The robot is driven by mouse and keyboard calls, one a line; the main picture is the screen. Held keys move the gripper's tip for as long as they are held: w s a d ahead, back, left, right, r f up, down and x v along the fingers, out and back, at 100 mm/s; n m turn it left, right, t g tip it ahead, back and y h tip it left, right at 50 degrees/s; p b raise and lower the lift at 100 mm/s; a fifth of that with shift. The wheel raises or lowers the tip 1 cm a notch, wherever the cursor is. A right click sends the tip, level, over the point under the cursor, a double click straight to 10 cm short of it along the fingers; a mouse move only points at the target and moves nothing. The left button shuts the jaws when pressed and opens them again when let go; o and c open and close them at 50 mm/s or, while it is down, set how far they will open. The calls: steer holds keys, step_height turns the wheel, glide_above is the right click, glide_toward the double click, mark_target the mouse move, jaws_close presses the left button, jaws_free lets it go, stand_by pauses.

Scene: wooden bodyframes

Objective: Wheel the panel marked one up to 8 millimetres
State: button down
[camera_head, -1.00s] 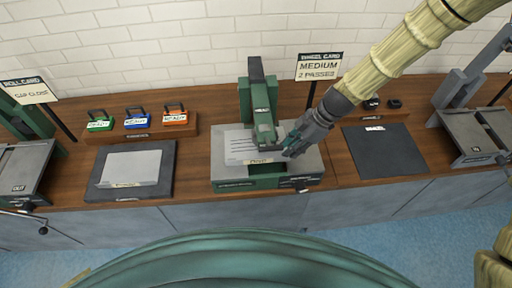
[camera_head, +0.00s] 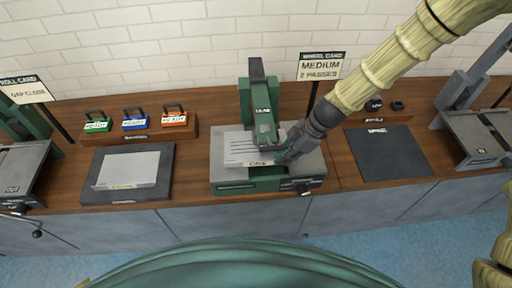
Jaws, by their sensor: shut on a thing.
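A pale grey metal panel (camera_head: 231,145) with dark lines lies on the bed of the green wheeling machine (camera_head: 257,82) in the middle of the bench. The tag on its front edge appears to read ONE. The machine's green upper arm, labelled at its head, reaches down over the panel. My gripper (camera_head: 284,154) comes in from the upper right and is shut on the panel's right side. The fingers are small and dark here, and the exact grip is partly hidden. A wheel card (camera_head: 321,66) behind reads MEDIUM, 2 PASSES.
Another pale panel (camera_head: 128,168) lies on a dark mat (camera_head: 104,196) at left. A bare dark mat (camera_head: 388,155) lies at right. Machines stand at both bench ends, with a roll card (camera_head: 28,90) at left.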

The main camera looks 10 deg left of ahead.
mark_target(298, 162)
steer(key=shift+d+f, duration=0.1)
steer(key=shift+f, duration=0.05)
steer(key=shift+w+d, duration=0.2)
steer(key=shift+d, duration=0.1)
steer(key=shift+w+d, duration=0.3)
steer(key=shift+d, duration=0.7)
steer(key=shift+w+d, duration=0.3)
steer(key=shift+d, duration=0.7)
steer(key=shift+w+d, duration=0.3)
steer(key=shift+d, duration=0.7)
steer(key=shift+s+a+b, duration=0.1)
steer(key=shift+a+b, duration=0.1)
steer(key=shift+b, duration=0.15)
steer(key=shift+s+a+b, duration=0.15)
steer(key=shift+s+a, duration=0.2)
steer(key=shift+a, duration=0.65)
steer(key=shift+s+a+b, duration=0.2)
steer(key=shift+s+a, duration=0.1)
steer(key=shift+a, duration=0.75)
steer(key=shift+s+a+b, duration=0.15)
steer(key=shift+s+a, duration=0.2)
steer(key=shift+a, duration=0.65)
steer(key=c, duration=1.6)
jaws_free()
steer(key=shift+a, duration=0.1)
steer(key=shift+o, duration=0.2)
steer(key=shift+w, duration=0.1)
